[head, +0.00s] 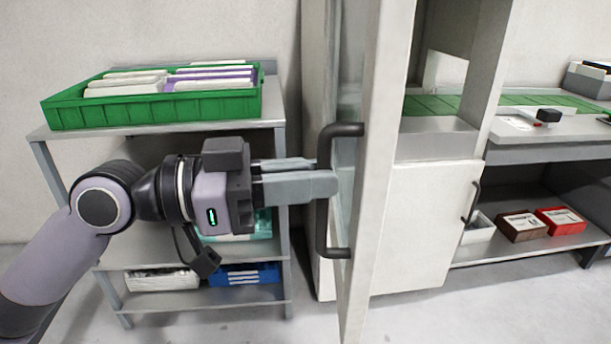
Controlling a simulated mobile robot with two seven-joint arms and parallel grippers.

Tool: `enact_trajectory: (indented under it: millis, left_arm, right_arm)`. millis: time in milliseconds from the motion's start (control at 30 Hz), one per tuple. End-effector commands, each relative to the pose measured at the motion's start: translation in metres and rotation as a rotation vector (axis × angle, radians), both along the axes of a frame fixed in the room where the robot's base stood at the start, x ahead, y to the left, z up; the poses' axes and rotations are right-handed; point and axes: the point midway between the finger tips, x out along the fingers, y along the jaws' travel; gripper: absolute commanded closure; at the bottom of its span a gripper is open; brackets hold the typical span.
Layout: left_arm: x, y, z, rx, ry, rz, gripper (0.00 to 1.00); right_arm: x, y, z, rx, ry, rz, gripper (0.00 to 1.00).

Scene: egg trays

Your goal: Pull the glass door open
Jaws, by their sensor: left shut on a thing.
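The glass door (359,220), with a pale frame, stands swung out from the white cabinet toward me, seen nearly edge-on. Its dark, bracket-shaped handle (338,130) is on the side facing left. My left gripper (325,180) comes in from the left and is shut on the upright bar of the handle. The fingers hide part of that bar. My right gripper is not in view.
A grey shelf (285,190) at left carries a green crate (150,111) of egg trays and lower boxes. Right of the door are a white cupboard (415,225) and a worktop (560,130) with small boxes beneath. Some floor is clear in front.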

Motion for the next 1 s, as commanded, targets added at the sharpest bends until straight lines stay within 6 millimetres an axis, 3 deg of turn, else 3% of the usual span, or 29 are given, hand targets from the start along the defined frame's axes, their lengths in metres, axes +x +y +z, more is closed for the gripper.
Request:
enact_trajectory:
  millis: [33,300,333,400,767,1000]
  left_arm:
    - [0.009,0.005,0.005,-0.010,-0.010,0.027,1.00]
    - [0.009,0.005,0.005,-0.010,-0.010,0.027,1.00]
    - [0.009,0.005,0.005,-0.010,-0.010,0.027,0.79]
    - [0.008,0.005,0.004,-0.009,-0.010,0.026,0.60]
    - [0.005,0.004,0.002,-0.005,-0.004,0.016,0.60]
    - [-0.002,0.031,-0.001,-0.004,-0.004,0.020,0.60]
  right_arm:
    - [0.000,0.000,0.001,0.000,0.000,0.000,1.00]
    - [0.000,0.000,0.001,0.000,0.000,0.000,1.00]
    - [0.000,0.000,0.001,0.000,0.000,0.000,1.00]
    - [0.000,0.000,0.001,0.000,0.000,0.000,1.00]
    - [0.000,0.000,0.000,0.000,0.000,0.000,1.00]
    - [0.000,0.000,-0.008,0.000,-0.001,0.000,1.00]
